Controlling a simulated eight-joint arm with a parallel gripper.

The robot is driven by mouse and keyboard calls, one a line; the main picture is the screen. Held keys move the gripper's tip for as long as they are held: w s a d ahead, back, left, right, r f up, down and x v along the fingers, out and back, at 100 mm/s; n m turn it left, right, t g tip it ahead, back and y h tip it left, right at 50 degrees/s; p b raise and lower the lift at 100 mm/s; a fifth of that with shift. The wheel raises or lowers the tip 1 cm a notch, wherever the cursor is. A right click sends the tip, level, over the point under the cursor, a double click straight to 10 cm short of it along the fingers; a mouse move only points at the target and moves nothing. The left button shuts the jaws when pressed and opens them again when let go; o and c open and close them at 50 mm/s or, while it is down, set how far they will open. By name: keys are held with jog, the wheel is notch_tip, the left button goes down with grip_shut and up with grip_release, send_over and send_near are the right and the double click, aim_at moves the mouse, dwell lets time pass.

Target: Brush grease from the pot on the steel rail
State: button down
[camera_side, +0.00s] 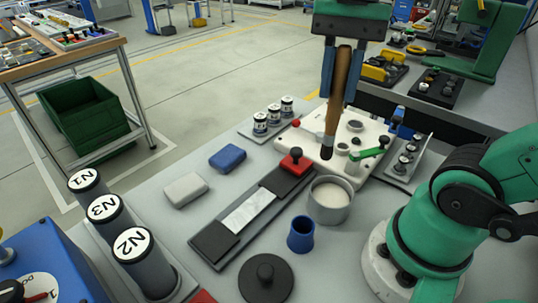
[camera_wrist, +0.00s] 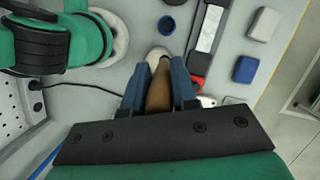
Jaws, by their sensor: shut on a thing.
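My gripper (camera_side: 340,92) is shut on the wooden handle of a brush (camera_side: 339,90). The brush hangs nearly upright with its dark bristle tip down, above and behind the pot in the side view. In the wrist view my gripper (camera_wrist: 159,76) holds the brown handle (camera_wrist: 158,88), and the bristles are hidden. The grey pot (camera_side: 332,213) holds pale grease (camera_side: 331,194); it shows partly beyond the handle in the wrist view (camera_wrist: 158,53). The steel rail (camera_side: 249,210) lies in a dark holder with a red clamp (camera_side: 295,162) at its far end. It also shows in the wrist view (camera_wrist: 209,28).
A blue cup (camera_side: 301,235) and a black round lid (camera_side: 266,279) stand in front of the pot. Blue (camera_side: 227,157) and grey (camera_side: 186,190) blocks lie left of the rail. A white fixture (camera_side: 365,130) stands behind. Labelled cylinders (camera_side: 145,262) stand front left.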

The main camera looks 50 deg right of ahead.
jog(key=s+d+f, duration=0.1)
jog(key=d+f, duration=0.2)
jog(key=f, duration=0.7)
jog(key=shift+f, duration=0.5)
dwell(1.9)
notch_tip(320, 180, up, 7)
dwell(0.9)
